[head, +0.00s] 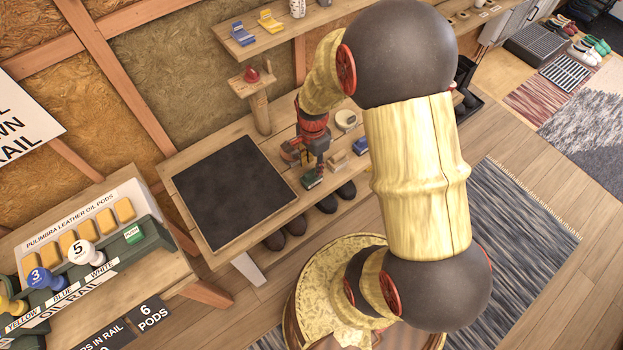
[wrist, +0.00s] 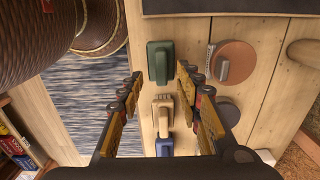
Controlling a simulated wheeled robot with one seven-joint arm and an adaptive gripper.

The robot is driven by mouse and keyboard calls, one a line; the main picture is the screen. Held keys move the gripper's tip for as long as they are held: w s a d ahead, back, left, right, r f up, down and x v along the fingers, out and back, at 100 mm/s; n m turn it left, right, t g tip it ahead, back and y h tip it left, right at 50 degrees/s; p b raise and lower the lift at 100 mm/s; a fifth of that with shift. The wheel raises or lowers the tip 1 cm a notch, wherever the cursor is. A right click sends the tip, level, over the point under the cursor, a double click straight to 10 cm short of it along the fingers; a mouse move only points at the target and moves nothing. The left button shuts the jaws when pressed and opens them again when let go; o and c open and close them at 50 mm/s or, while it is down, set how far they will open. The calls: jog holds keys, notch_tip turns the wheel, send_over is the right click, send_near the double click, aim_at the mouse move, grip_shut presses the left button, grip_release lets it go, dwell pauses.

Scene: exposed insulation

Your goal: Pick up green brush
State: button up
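The green brush (head: 312,179) lies on the wooden bench near its front edge, just right of the black mat. In the wrist view the green brush (wrist: 160,62) shows between the fingertips, with its lower part toward the gripper. My gripper (wrist: 160,75) is open, one finger on each side of the brush, with visible gaps to both sides. In the head view my gripper (head: 311,158) hangs just above and behind the brush, partly covering it. I cannot tell the exact height between them. Nothing is held.
A tan brush (wrist: 163,112) and a blue brush (wrist: 164,146) lie in a row beside the green one. A reddish-brown disc (wrist: 237,57) lies nearby on the bench. The black mat (head: 235,190) is bare. Shoes (head: 327,203) stand below the bench's front edge.

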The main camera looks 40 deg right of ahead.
aim_at(311, 172)
notch_tip(311, 172, down, 5)
jog(key=shift+w+a+r+b, duration=0.1)
jog(key=shift+w+b, duration=0.05)
jog(key=shift+b, duration=0.8)
jog(key=shift+r, duration=0.1)
jog(key=shift+c, duration=0.6)
jog(key=c, duration=0.8)
